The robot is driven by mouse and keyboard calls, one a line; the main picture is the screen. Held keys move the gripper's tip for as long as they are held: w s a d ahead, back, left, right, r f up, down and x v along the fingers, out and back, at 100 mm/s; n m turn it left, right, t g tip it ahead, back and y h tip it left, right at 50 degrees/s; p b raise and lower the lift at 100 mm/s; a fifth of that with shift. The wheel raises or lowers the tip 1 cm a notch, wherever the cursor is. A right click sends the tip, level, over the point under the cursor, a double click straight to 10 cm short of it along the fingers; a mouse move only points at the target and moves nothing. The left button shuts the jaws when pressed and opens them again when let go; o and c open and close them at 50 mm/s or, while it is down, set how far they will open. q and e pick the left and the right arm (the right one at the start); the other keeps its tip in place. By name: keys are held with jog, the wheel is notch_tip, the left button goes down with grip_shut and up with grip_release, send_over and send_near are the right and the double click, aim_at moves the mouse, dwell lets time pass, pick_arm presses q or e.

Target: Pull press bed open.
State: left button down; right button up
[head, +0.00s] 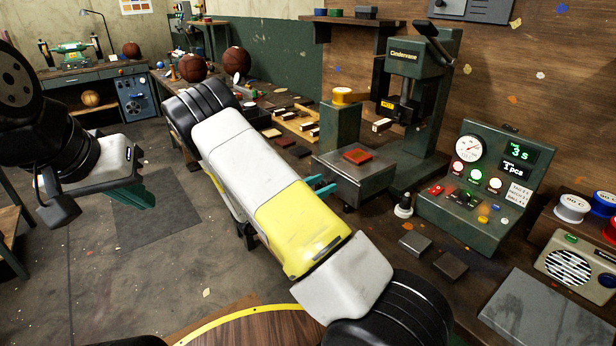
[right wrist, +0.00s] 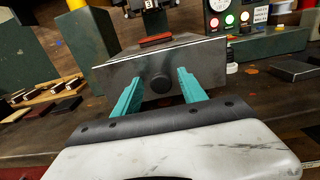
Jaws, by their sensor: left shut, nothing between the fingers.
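The green press (head: 438,110) stands against the wall. Its grey press bed (head: 347,183) juts out at its foot with a red piece (head: 357,156) on top. In the right wrist view the bed's front face (right wrist: 205,78) shows a round dark knob (right wrist: 160,83). My right gripper (right wrist: 158,88) is open, its teal fingers either side of the knob and apart from it. In the head view my right arm hides most of that gripper; only teal fingertips (head: 321,186) show near the bed. My left gripper (head: 138,194) is shut and empty over the floor at left.
A green control box (head: 475,190) with a gauge and lit buttons stands right of the press. Small dark blocks (head: 451,264) lie on the bench before it. Wooden pieces and leather balls (head: 236,61) lie further back along the bench. The floor at left is open.

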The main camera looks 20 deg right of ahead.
jog(key=v, duration=0.7)
jog(key=shift+a, duration=0.4)
jog(key=shift+s, duration=0.15)
jog(key=s+d+r+m+g+y, duration=0.2)
jog(key=s+r+m+g+y, duration=0.25)
jog(key=s+m, duration=0.2)
jog(key=s+d+r+m+g+y, duration=0.3)
jog(key=s+r+m+g+y, duration=0.15)
jog(key=s+m, duration=0.2)
jog(key=s+a+r+m+t+y, duration=0.3)
jog(key=s+r+m+t+y, duration=0.1)
jog(key=s+r+y, duration=0.1)
jog(key=s+a+r+m+t+y, duration=0.4)
jog(key=s+r, duration=0.3)
jog(key=r, duration=0.2)
jog(key=shift+a+m+y, duration=0.2)
jog(key=shift+m+y, duration=0.2)
jog(key=shift+m, duration=0.1)
jog(key=shift+s+r, duration=0.1)
jog(key=shift+s, duration=0.05)
dwell(0.4)
